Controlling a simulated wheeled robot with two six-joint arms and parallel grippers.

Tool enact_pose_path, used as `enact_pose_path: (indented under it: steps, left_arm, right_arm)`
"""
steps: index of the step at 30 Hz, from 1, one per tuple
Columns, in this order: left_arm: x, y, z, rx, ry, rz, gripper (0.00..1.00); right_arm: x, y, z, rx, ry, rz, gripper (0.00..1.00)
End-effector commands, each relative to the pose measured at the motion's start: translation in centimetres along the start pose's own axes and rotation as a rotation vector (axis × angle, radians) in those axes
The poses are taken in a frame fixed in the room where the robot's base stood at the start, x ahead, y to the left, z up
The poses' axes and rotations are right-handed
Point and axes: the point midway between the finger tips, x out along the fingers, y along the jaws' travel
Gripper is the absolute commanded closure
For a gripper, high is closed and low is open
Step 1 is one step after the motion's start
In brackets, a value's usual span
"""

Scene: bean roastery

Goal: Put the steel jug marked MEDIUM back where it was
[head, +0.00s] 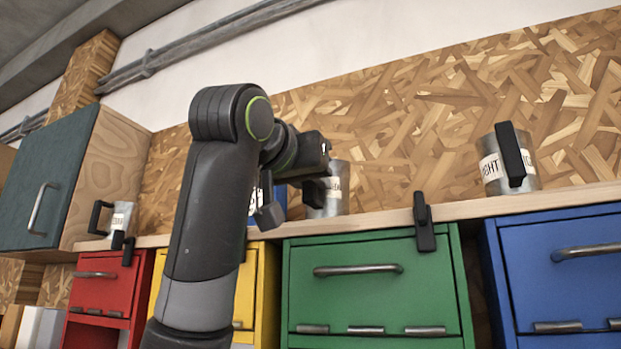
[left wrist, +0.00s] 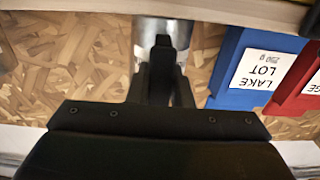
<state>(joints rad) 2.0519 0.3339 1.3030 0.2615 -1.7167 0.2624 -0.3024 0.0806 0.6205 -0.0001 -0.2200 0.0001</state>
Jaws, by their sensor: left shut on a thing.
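A steel jug (head: 342,186) with a black handle is at the middle of the wooden shelf. Its white label is mostly hidden, so I cannot read it in full. My left gripper (head: 308,188) is in front of it, shut on its black handle, which also shows between the fingers in the left wrist view (left wrist: 162,62). The jug's base looks at shelf level; I cannot tell whether it touches. Another steel jug (head: 491,174) at the right has a label reading LIGHT. A third jug (head: 121,218) stands at the left, its label only partly legible. My right gripper is not in view.
The shelf (head: 375,228) has free room between the middle and right jugs. Black clip-like pieces (head: 425,225) stick out at its front edge. A blue LAKE LOT pack (left wrist: 238,75) and a red pack (left wrist: 300,90) stand beside the held jug. Coloured drawer units (head: 372,290) lie below.

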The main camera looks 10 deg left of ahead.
Motion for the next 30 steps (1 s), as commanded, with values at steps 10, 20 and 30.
enact_pose_path:
  steps: [10, 20, 30]
  left_arm:
    - [-0.07, 0.01, 0.3, 0.0, 0.002, 0.0, 1.0]
    - [-0.03, -0.01, 0.41, 0.0, 0.0, 0.0, 0.59]
    - [-0.03, -0.02, -0.28, 0.0, 0.001, 0.0, 0.59]
  right_arm:
    - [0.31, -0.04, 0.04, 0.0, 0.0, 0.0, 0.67]
    - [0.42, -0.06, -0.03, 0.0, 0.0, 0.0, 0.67]
    - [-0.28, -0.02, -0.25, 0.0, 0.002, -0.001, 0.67]
